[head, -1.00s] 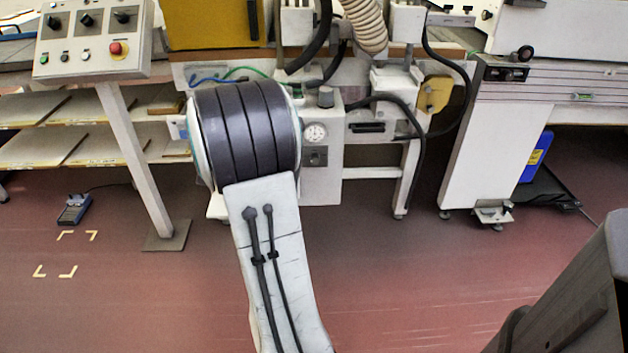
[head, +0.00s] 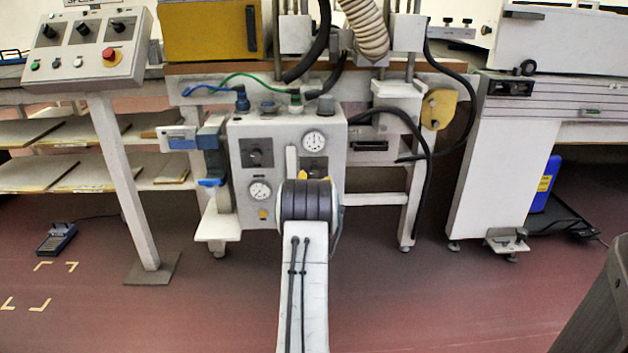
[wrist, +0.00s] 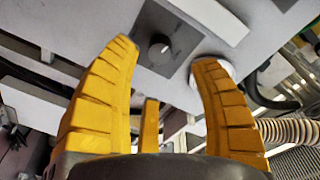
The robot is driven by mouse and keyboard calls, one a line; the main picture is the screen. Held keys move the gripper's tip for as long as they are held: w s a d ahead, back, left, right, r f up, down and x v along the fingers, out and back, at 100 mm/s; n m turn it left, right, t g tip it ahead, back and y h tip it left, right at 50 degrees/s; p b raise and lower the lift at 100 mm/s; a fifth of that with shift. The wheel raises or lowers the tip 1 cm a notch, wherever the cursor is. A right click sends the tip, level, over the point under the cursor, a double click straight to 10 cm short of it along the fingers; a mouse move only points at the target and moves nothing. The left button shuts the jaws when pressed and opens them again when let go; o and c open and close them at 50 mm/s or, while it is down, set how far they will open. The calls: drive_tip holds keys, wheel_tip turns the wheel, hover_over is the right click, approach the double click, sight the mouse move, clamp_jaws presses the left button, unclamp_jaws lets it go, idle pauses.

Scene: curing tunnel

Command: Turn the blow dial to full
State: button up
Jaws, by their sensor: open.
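A dark round dial on a dark square plate (wrist: 160,48) shows between and beyond my fingertips in the wrist view. It seems to be the right dial (head: 312,168) on the grey machine box (head: 238,205) in the head view, partly hidden behind my arm. I cannot read a label saying which dial is blow. A second dial (head: 256,153) sits on the box's left side. My gripper (wrist: 165,52) has its yellow fingers spread wide with nothing between them. It appears apart from the dial. In the head view my arm hides most of it.
Gauges sit above the right dial (head: 314,141) and below the left one (head: 260,190). A control box (head: 85,50) with several knobs and a red button stands at left. A ribbed hose (head: 365,30) and black cables hang above.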

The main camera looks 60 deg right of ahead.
sight(313, 174)
drive_tip(key=shift+f+b+x, duration=0.15)
drive_tip(key=shift+b+x, duration=0.95)
drive_tip(key=shift+b, duration=0.15)
drive_tip(key=shift+f+b+x, duration=0.1)
drive_tip(key=shift+b+x, duration=1)
drive_tip(key=shift+b, duration=0.15)
drive_tip(key=shift+w+d+r, duration=0.2)
drive_tip(key=shift+d, duration=0.1)
drive_tip(key=shift+x, duration=0.9)
clamp_jaws()
drive_tip(key=shift+w+r+m, duration=0.1)
drive_tip(key=shift+m, duration=2.2)
unclamp_jaws()
